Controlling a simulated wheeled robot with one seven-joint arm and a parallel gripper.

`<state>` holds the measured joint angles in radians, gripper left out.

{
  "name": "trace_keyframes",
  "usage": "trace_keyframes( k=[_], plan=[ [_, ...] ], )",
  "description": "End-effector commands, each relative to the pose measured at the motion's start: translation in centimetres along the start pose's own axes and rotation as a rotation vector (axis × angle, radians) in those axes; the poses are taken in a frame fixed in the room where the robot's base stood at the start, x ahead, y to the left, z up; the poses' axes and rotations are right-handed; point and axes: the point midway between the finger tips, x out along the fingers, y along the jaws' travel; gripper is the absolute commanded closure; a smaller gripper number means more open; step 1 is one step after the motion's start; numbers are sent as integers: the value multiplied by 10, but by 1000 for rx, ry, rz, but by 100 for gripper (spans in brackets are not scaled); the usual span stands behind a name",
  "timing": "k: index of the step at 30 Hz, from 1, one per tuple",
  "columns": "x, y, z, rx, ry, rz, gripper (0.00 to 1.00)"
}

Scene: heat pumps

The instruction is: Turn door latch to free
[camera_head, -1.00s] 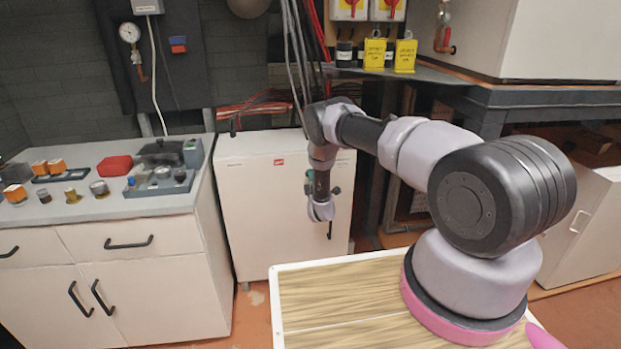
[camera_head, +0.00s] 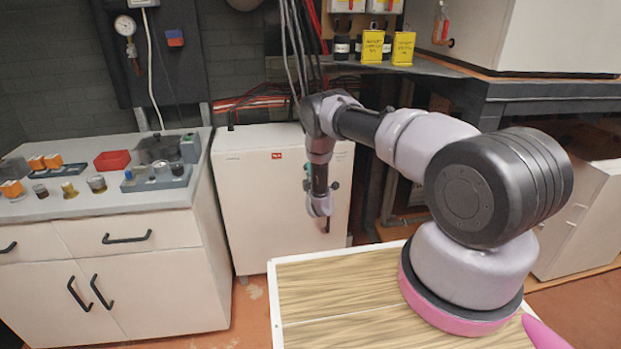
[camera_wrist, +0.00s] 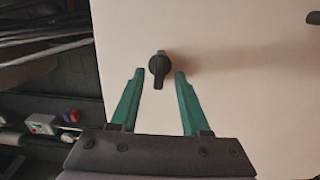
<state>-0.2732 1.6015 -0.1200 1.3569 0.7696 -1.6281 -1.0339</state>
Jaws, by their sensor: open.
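A white cabinet door (camera_head: 262,200) with a small red label stands against the back wall. In the wrist view the door (camera_wrist: 235,100) fills the right and middle. A black knob-like latch (camera_wrist: 158,67) sits on it near its left edge, its narrow grip upright in the picture. My gripper (camera_wrist: 158,72) is open, its green fingers on either side of the latch's lower end, apart from it and holding nothing. I cannot tell the depth gap to the door. In the head view my arm hides the latch, and my gripper (camera_head: 334,186) is mostly hidden.
A black door handle (camera_head: 328,226) is below my wrist; a dark piece shows at the top right of the wrist view (camera_wrist: 313,17). A counter (camera_head: 90,205) with small parts stands left. Grey cables (camera_head: 293,50) hang behind my arm.

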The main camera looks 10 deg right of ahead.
Motion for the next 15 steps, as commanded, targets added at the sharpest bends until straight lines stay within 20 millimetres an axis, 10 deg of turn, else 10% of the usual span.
trace_keyframes(
  k=[15],
  plan=[
    [-90,0,-1,-1,1,-2,54]
  ],
)
